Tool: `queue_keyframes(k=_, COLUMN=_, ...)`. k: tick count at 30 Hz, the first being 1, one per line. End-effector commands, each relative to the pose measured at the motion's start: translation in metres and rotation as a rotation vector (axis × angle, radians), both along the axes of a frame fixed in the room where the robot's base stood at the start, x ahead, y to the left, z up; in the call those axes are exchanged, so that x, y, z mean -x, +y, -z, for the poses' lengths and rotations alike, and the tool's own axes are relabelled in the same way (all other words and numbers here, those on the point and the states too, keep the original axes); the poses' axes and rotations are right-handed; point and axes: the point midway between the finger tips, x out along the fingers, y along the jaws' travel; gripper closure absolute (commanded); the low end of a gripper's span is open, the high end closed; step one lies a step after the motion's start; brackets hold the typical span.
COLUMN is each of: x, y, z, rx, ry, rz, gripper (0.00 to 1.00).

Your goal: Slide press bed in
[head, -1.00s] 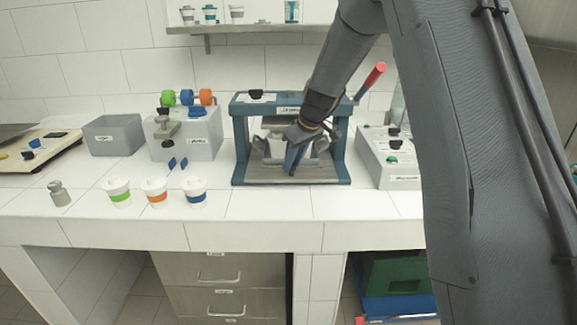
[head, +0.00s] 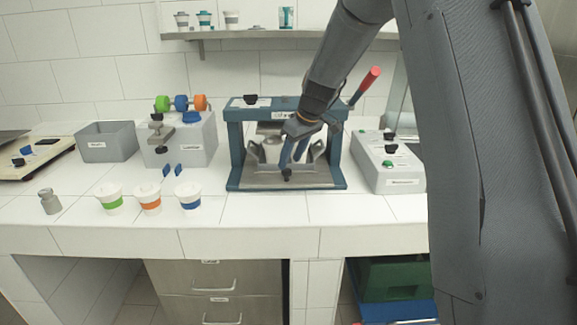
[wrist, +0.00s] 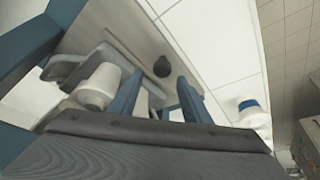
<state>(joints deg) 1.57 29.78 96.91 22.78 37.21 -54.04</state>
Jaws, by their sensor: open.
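The press is a teal frame (head: 236,148) on the counter, with a red-tipped lever (head: 368,84) at its right. Its flat grey press bed (head: 255,180) lies low between the posts, and a small dark knob (head: 287,174) stands near the bed's front edge. My gripper (head: 291,163) reaches down inside the frame, just behind and above the knob. In the wrist view my gripper (wrist: 160,84) has its two blue fingers apart, with the dark knob (wrist: 162,67) just past the gap between the tips. Contact is not visible. My arm hides part of the frame's top right.
Three lidded cups with green, orange (head: 149,199) and blue bands stand at the front left. A grey box with coloured rolls (head: 180,140) is left of the press. A control box with a green button (head: 388,163) stands close on the right. The counter before the press is clear.

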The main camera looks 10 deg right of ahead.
Motion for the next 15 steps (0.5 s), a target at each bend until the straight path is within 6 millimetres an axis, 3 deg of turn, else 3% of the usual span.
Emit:
queue_keyframes(k=6, x=0.008, y=-0.007, z=-0.029, rx=0.001, ry=-0.004, rz=0.0, gripper=0.56)
queue_keyframes(k=15, x=0.012, y=-0.009, z=-0.038, rx=0.0, ry=-0.001, rz=0.0, gripper=0.56)
